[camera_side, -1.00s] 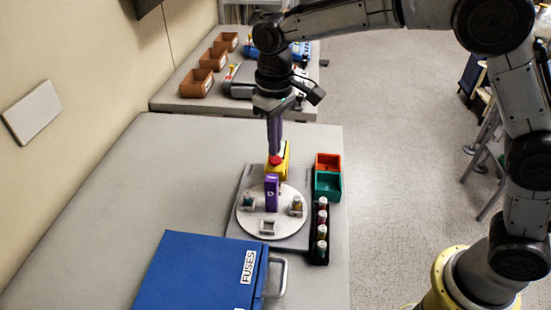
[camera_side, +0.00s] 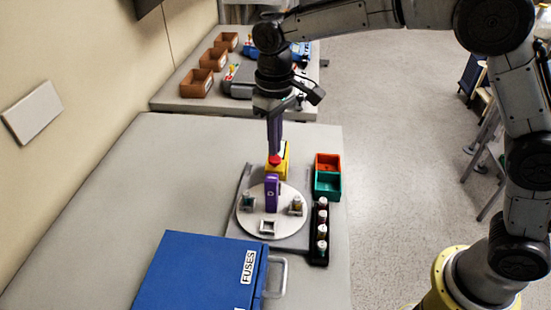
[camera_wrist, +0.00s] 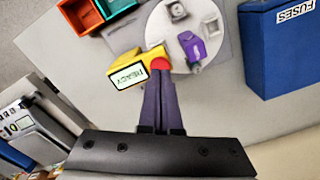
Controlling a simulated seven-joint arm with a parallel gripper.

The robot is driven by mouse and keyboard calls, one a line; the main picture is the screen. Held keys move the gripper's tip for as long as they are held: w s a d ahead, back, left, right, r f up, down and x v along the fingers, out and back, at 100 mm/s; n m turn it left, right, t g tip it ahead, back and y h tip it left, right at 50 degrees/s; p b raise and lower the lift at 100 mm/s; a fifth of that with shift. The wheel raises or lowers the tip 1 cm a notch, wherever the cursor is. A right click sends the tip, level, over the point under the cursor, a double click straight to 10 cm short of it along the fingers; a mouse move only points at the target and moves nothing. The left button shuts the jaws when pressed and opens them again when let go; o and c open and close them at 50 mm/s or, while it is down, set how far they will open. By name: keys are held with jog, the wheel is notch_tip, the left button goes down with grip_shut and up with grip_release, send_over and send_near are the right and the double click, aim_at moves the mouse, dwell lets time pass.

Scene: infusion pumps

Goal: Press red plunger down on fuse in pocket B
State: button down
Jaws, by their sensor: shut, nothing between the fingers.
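The red plunger (camera_side: 274,160) sits on the yellow unit (camera_side: 285,165) at the back of the round white disc (camera_side: 255,222). In the wrist view the plunger (camera_wrist: 160,63) is just beyond my fingertips, and the yellow unit's display (camera_wrist: 129,76) reads READY. My gripper (camera_side: 275,150) points down with its fingers together and empty, just above or touching the plunger; I cannot tell which. A purple block (camera_side: 272,193) stands on the disc in front of the plunger. Fuses sit in the left (camera_side: 249,202) and right (camera_side: 297,204) pockets. The front pocket (camera_side: 268,227) looks empty. Whatever is under the plunger is hidden.
A black rack (camera_side: 320,258) with several fuses stands right of the disc. Orange (camera_side: 328,162) and teal (camera_side: 327,184) bins stand behind it. A blue FUSES case (camera_side: 200,270) is at the front. The left of the table is clear.

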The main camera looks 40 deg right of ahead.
aim_at(275, 158)
jog(key=shift+f, duration=1.15)
dwell(0.4)
jog(key=shift+r, duration=3.55)
